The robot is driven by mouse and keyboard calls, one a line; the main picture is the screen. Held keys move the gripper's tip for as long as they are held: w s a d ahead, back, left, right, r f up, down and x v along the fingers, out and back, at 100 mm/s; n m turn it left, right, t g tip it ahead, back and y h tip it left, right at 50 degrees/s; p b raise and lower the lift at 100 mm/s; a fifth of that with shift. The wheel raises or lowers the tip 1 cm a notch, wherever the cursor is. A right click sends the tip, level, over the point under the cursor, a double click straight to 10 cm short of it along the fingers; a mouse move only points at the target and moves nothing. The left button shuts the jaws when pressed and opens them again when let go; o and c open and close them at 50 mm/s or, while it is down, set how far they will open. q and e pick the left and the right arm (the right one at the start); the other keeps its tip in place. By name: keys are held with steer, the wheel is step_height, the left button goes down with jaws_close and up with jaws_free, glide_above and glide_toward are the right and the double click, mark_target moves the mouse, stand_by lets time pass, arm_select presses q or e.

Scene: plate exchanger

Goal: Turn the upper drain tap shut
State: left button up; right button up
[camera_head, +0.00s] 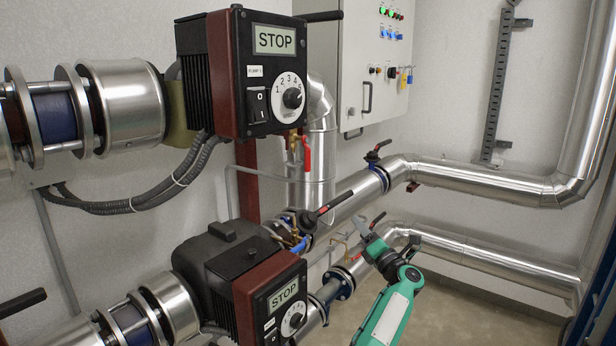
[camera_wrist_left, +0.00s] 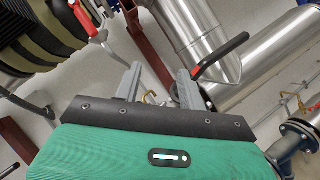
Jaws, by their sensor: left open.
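The upper drain tap is a small brass tap with a red lever (camera_head: 305,152) under the upper pump, in the middle of the head view. The lever hangs roughly downward. A red lever (camera_wrist_left: 88,22), apparently the same one, shows at the upper left of the left wrist view. My left gripper (camera_head: 369,222) is open, lower and to the right of the tap, apart from it. My right gripper is not in view.
A black valve lever with a red end (camera_head: 324,203) sticks out near my left gripper. A blue-handled tap (camera_head: 300,244) sits by the lower pump (camera_head: 285,300). The upper pump (camera_head: 262,75) overhangs the red lever. Silver pipes (camera_head: 470,182) run to the right.

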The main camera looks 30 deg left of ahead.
mark_target(310, 160)
arm_select(q)
steer(key=s+a+r+n+g+h, duration=0.1)
steer(key=s+r+n+g, duration=0.1)
steer(key=r+n+g, duration=0.45)
steer(key=s+a+r+n+g+h, duration=0.1)
steer(key=s+r+n+g, duration=0.2)
steer(key=r+n, duration=0.65)
steer(key=a+p, duration=0.1)
steer(key=a, duration=0.3)
steer(key=a+r+m+p, duration=0.1)
steer(key=a+p, duration=0.1)
steer(key=a, duration=0.2)
steer(key=w+a+r+m+p, duration=0.1)
steer(key=a, duration=0.3)
steer(key=shift+w+a+r, duration=0.1)
steer(key=shift+a+r, duration=0.15)
steer(key=shift+a+f+p, duration=0.1)
steer(key=shift+a+p, duration=0.25)
steer(key=shift+a, duration=0.3)
jaws_close()
